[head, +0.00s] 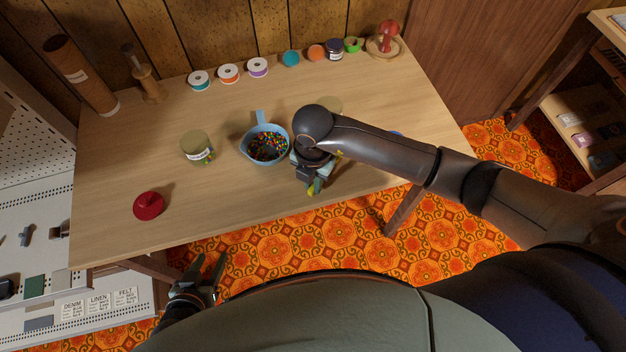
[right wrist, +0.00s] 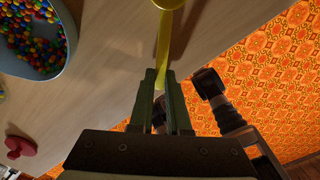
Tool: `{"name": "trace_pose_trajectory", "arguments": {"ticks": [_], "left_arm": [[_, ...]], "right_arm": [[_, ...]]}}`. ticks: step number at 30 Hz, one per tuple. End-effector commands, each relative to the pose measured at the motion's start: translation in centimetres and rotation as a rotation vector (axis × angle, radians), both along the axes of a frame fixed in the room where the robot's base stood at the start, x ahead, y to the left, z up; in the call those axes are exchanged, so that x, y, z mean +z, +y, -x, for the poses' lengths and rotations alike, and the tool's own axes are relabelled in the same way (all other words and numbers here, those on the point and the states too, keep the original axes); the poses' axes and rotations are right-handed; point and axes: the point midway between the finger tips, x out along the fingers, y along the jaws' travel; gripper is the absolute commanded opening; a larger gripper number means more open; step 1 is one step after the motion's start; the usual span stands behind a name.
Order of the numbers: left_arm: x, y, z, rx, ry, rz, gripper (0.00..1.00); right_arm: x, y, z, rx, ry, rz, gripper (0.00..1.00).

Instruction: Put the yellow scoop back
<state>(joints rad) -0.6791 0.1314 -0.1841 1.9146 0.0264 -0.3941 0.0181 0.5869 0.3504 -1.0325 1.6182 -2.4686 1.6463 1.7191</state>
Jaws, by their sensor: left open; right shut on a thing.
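The yellow scoop (right wrist: 163,48) is held by its handle between the fingers of my right gripper (right wrist: 166,85), which is shut on it. Its round end lies at the top edge of the right wrist view. In the head view my right gripper (head: 312,180) is near the table's front edge, just right of the blue bowl, and my arm hides most of the scoop. The blue bowl (head: 258,119) holds many colourful beads and also shows in the right wrist view (right wrist: 62,62). My left gripper (head: 208,277) is open and empty, low in front of the table.
A labelled jar (head: 197,146) with some beads and a red lid (head: 148,206) are on the left of the table (head: 120,165). Spools (head: 229,74) and small tubs (head: 316,53) line the back. A blue item (head: 397,134) is partly behind my right arm.

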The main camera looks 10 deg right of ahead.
Motion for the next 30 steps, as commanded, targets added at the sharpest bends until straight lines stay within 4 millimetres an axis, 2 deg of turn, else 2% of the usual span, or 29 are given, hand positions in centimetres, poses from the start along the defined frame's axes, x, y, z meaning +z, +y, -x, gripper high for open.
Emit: {"name": "trace_pose_trajectory", "arguments": {"ticks": [2,3,10,17,21,26,30], "left_arm": [[-0.3,0.0,0.0,0.000,0.000,0.000,0.50],[-0.2,0.0,0.0,0.000,0.000,0.000,0.50],[-0.2,0.0,0.0,0.000,0.000,0.000,0.50],[-0.1,0.0,0.0,0.000,0.000,0.000,0.50],[0.1,0.0,0.0,0.000,0.000,0.000,0.50],[0.1,0.0,0.0,0.000,0.000,0.000,0.50],[0.1,0.0,0.0,0.000,0.000,0.000,0.50]], "right_arm": [[-0.4,0.0,0.0,0.000,0.000,0.000,0.00],[-0.3,0.0,0.0,0.000,0.000,0.000,0.18],[-0.2,0.0,0.0,0.000,0.000,0.000,0.44],[-0.2,0.0,0.0,0.000,0.000,0.000,0.45],[0.6,0.1,-0.1,0.000,-0.002,-0.002,0.45],[3.4,0.1,-0.1,0.001,-0.006,-0.003,0.45],[6.5,0.1,-0.2,0.001,-0.006,-0.002,0.45]]}}
